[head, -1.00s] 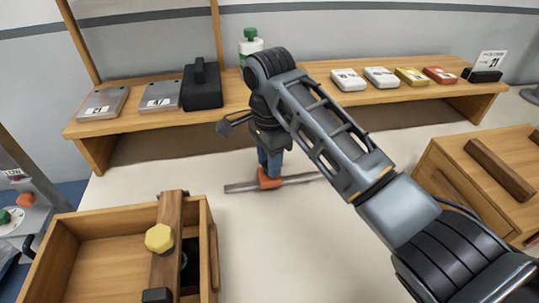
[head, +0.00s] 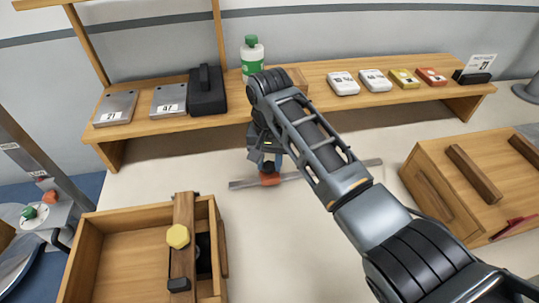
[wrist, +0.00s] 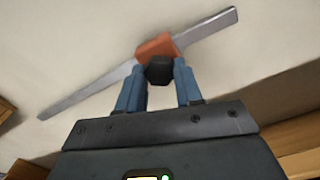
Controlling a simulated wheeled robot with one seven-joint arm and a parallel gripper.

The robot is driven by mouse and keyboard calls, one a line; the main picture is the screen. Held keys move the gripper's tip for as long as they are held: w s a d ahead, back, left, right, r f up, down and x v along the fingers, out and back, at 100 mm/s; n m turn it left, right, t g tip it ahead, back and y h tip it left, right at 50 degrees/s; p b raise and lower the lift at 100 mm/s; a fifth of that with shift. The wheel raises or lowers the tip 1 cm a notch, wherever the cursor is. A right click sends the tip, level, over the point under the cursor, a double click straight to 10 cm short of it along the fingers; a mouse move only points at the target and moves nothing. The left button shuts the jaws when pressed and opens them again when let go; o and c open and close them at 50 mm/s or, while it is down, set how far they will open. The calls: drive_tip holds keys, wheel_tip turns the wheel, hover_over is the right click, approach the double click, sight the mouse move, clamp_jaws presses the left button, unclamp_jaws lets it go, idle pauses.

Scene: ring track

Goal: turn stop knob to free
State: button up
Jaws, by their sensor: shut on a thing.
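The stop is an orange block (head: 270,180) on a grey metal rail (head: 345,168) lying on the pale table. The block also shows in the wrist view (wrist: 154,46), where the rail (wrist: 85,96) runs diagonally. A black knob (wrist: 159,70) stands on the near side of the block in that view. My gripper (wrist: 160,72) has its two blue fingers on either side of the knob and is shut on it. In the head view my gripper (head: 268,165) is low over the rail, and my arm hides part of it. The knob's marking is not legible.
An open wooden box (head: 88,250) with a crossbar and yellow knob (head: 178,236) is at the front left. A wooden cabinet (head: 440,190) is at the right. A shelf (head: 140,130) behind holds a green-capped bottle (head: 251,58) and several small boxes. Table around the rail is clear.

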sight(269, 165)
drive_tip(key=n, duration=0.6)
drive_tip(key=shift+p, duration=0.3)
drive_tip(key=n, duration=0.6)
drive_tip(key=shift+n, duration=0.3)
drive_tip(key=o, duration=1)
drive_tip(key=shift+o, duration=0.2)
drive_tip(key=shift+r, duration=0.1)
drive_tip(key=shift+r+b, duration=0.55)
drive_tip(key=shift+r, duration=3.25)
